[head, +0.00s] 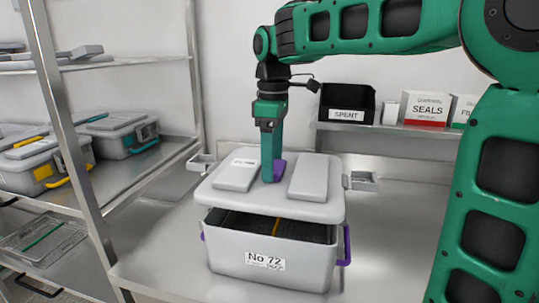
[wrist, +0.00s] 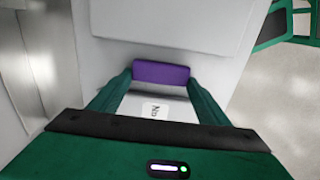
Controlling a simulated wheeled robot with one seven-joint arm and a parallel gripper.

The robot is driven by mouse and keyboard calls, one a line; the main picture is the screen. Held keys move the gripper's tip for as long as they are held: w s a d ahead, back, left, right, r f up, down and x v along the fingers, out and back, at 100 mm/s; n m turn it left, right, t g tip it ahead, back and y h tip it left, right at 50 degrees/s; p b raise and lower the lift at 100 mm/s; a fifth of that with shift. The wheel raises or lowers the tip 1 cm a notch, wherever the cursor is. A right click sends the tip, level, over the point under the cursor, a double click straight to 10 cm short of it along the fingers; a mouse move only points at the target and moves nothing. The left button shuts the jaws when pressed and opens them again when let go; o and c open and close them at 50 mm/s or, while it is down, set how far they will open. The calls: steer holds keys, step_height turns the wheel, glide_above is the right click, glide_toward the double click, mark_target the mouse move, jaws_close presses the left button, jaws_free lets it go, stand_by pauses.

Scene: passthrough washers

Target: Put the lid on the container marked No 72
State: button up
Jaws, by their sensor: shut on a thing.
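The grey container marked No 72 (head: 265,263) stands on the metal bench in the head view, with purple side handles and dark contents showing through a gap under the lid. The grey lid (head: 318,210) is above the container, tilted, with a dark gap at the front; whether its back edge touches the rim is hidden. My gripper (head: 272,172) is over the middle of the lid, shut on its purple handle. In the wrist view the purple handle (wrist: 161,73) lies between the fingertips, and part of a white "No" label shows below it.
Small metal brackets stand left (head: 201,163) and right (head: 362,181) behind the container. A back shelf holds a black SPENT bin (head: 346,101) and a SEALS box (head: 426,109). A left rack (head: 155,172) holds other lidded containers (head: 120,134). The bench right of the container is clear.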

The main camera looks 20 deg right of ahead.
steer(key=shift+f, duration=1.8)
steer(key=shift+s+d, duration=0.1)
steer(key=shift+s, duration=0.1)
steer(key=shift+f, duration=1.5)
stand_by(1.1)
stand_by(0.3)
steer(key=o, duration=2)
steer(key=shift+f, duration=0.1)
steer(key=shift+r, duration=3.55)
